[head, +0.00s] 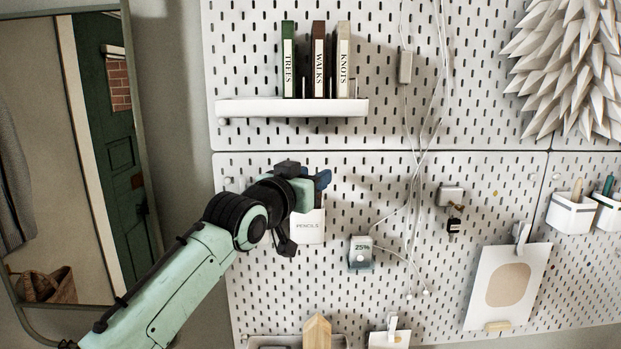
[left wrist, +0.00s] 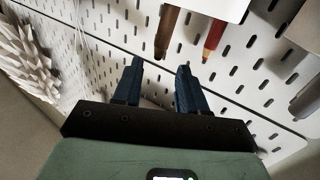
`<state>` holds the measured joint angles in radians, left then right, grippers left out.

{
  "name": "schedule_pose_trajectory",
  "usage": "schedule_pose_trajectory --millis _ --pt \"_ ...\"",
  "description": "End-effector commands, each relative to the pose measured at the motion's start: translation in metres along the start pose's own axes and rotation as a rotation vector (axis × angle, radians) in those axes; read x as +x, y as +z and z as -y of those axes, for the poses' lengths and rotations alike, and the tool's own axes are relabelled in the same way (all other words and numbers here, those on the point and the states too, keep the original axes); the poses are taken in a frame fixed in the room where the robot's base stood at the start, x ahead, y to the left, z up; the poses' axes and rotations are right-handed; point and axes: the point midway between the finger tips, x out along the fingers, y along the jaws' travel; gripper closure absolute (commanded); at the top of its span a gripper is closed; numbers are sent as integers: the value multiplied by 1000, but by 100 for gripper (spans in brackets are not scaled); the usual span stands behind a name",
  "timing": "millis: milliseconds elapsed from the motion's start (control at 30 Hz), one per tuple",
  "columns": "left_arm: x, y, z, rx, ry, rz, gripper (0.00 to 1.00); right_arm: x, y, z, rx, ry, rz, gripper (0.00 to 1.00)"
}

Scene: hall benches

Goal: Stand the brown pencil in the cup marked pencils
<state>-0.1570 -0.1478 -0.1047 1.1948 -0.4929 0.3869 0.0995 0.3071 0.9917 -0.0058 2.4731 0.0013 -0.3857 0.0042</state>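The white cup marked pencils (head: 308,228) hangs on the pegboard in the head view, partly behind my left gripper (head: 322,179). In the left wrist view, which is turned upside down, the dark blue fingers of the left gripper (left wrist: 160,64) are apart with nothing gripped. The brown pencil (left wrist: 168,32) shows at the rim of a white cup (left wrist: 218,7), its free end in line with the gap between the fingertips. A red pencil (left wrist: 213,38) sticks out beside it. The lower ends of both pencils are hidden. My right gripper is in neither view.
A shelf (head: 290,108) with three books is above the arm. More white cups (head: 571,214) hang at far right. A mirror (head: 80,150) stands at left.

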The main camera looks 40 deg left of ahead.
Motion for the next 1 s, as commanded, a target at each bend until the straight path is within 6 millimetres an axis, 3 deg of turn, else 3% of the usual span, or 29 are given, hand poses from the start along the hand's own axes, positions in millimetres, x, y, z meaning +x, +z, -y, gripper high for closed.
schedule_pose_trajectory --millis 267,700,1000 --pt "-8 1 0 0 0 0 58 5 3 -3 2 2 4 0" --pt "-99 2 1 1 -2 -2 58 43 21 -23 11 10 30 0" --pt "-132 1 0 0 0 1 58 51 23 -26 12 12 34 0"
